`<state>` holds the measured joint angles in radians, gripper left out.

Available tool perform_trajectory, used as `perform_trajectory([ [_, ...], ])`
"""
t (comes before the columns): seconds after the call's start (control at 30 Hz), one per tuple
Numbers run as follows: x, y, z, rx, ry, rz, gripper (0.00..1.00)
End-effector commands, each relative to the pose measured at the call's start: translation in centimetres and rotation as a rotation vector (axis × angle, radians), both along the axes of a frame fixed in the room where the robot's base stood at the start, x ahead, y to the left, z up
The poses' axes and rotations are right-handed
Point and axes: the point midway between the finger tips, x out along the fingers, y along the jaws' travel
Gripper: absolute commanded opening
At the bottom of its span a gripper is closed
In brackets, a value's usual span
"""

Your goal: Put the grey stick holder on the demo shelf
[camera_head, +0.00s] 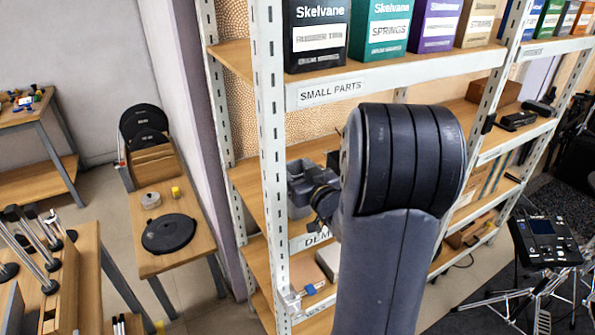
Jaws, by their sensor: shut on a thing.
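My arm reaches into the shelf rack and covers much of its middle. My gripper (308,191) is at the level of the shelf labelled "DEMO", behind the front post, and partly hidden by my arm. It is shut on a grey, blocky thing that looks like the grey stick holder (298,175); its outline blends with the gripper, and its underside is hard to see. I cannot tell whether it touches the board. The demo shelf (250,187) is a wooden board with a white front edge; its label is partly covered by my arm.
Above is the "SMALL PARTS" shelf (235,54) with labelled boxes (387,30) on top. The perforated white front post (271,170) stands close left of my gripper. A lower shelf holds small items (312,289). A drum kit (545,240) stands right; wooden tables (170,260) stand left.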

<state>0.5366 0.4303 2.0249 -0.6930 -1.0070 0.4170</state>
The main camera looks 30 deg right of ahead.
Motion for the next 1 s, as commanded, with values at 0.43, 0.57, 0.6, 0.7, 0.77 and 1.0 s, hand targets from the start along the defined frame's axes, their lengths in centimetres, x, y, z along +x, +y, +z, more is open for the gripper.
perform_trajectory([
  [0.43, -0.04, -0.01, -0.89, -0.001, -0.003, 0.000, 0.14],
  [0.57, -0.05, 0.00, -1.04, -0.001, -0.001, 0.000, 0.61],
  [0.6, -0.05, 0.00, -1.02, -0.001, -0.001, 0.000, 0.65],
  [0.7, -0.05, 0.00, -1.03, -0.001, -0.001, 0.000, 0.73],
  [0.77, -0.05, 0.00, -1.02, -0.001, -0.001, 0.000, 0.78],
  [1.0, -0.05, 0.00, -1.00, 0.000, -0.001, 0.000, 0.80],
])
